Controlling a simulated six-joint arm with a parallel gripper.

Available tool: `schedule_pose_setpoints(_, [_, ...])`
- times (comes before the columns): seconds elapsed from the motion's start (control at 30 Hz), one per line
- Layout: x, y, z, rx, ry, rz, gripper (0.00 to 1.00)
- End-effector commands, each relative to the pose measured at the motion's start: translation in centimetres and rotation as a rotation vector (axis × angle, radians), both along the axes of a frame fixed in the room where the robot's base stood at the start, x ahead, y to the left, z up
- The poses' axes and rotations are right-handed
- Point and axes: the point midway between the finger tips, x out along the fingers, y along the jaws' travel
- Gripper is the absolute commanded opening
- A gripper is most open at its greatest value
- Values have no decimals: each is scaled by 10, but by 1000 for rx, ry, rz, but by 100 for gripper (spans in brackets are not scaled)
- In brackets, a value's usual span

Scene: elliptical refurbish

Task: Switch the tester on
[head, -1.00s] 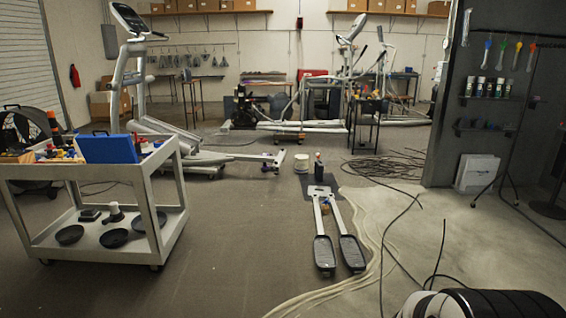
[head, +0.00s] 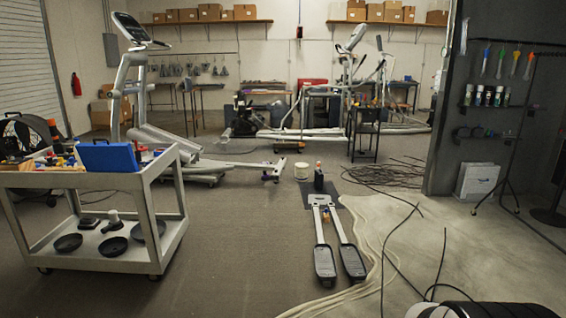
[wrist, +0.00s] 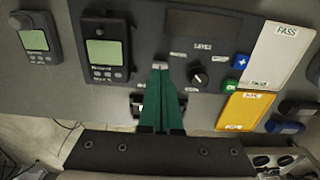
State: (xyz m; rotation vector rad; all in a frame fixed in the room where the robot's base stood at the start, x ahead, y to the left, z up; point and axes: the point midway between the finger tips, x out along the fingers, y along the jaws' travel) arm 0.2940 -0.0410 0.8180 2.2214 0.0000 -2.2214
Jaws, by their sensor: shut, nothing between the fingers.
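In the wrist view a grey panel (wrist: 140,70) fills the upper part. It carries a dark display (wrist: 203,22), the word LEVEL and a black knob (wrist: 197,80) with small labels around it. My gripper (wrist: 160,69) is shut and empty; its green fingers point at the panel, left of the knob. I cannot tell whether the tips touch it. A black-framed part (wrist: 138,104) lies partly behind the fingers; I cannot tell whether it is a switch. A black handheld meter (wrist: 104,50) with a pale green screen is left of the fingers. The head view does not show my gripper.
A white PASS card (wrist: 282,50), a yellow card (wrist: 246,108) and a blue button (wrist: 241,61) are on the right. A smaller meter (wrist: 36,38) is far left. In the head view, a cart (head: 160,178) stands left, and cables (head: 385,172) lie on the floor.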

Motion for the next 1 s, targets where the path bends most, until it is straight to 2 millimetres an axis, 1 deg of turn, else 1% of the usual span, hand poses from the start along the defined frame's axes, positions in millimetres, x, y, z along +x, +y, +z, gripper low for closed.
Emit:
schedule_pose_setpoints(0.37, [0,0,0,0,0,0,0])
schedule_pose_setpoints(1.0, [0,0,-10,0,1,0,0])
